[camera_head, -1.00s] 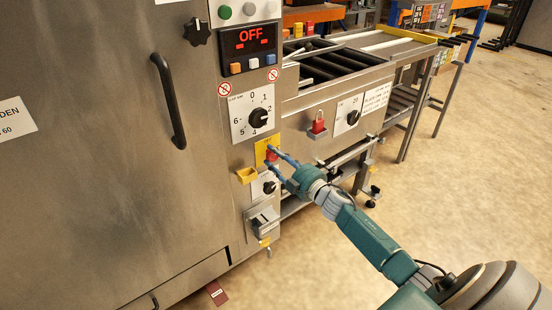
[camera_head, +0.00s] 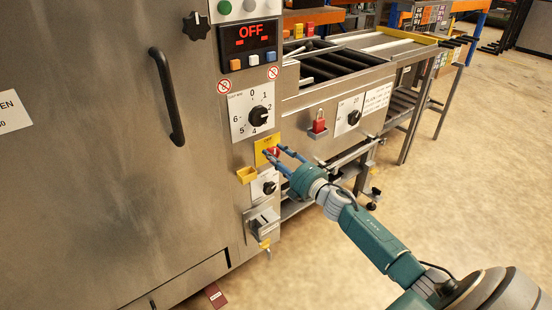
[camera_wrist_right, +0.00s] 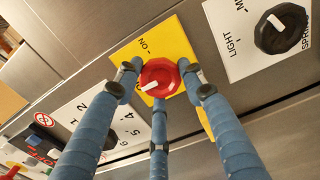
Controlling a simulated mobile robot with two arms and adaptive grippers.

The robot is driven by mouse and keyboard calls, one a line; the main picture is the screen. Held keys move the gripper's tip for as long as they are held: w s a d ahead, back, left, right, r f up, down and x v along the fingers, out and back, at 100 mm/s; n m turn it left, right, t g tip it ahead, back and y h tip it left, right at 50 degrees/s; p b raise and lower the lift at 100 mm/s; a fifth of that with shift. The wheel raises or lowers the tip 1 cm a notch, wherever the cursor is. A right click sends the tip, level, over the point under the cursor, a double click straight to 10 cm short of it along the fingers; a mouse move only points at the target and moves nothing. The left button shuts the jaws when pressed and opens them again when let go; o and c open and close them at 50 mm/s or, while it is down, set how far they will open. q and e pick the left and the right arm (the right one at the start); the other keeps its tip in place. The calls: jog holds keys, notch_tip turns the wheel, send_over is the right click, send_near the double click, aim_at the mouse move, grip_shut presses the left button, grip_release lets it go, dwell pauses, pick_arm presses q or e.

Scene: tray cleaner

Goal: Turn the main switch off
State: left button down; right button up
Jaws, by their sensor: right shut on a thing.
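The main switch is a red round knob (camera_head: 272,152) on a yellow plate (camera_head: 260,147) on the machine's front panel. In the right wrist view the red knob (camera_wrist_right: 158,77) has a white pointer line directed left, towards a label beginning with "O" that a finger partly hides. "ON" stands above the knob on the yellow plate (camera_wrist_right: 165,45). My right gripper (camera_head: 275,154) is shut on the knob. In the wrist view the blue fingers of the gripper (camera_wrist_right: 160,90) lie around the knob on both sides and below. My left gripper is not in view.
A numbered black dial (camera_head: 258,116) is above the switch and a smaller black knob (camera_head: 269,187) below it. A yellow holder (camera_head: 246,174) juts out at the left. The red display (camera_head: 249,38) reads OFF. A door handle (camera_head: 168,97) is further left. The floor at right is clear.

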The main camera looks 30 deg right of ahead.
jog(key=shift+d+f, duration=0.15)
jog(key=shift+d, duration=0.1)
dwell(0.3)
jog(key=o, duration=1.1)
jog(key=shift+d, duration=0.1)
jog(key=shift+o, duration=0.2)
jog(key=shift+s, duration=0.1)
jog(key=shift+s, duration=0.45)
jog(key=s, duration=1.1)
jog(key=shift+d, duration=0.4)
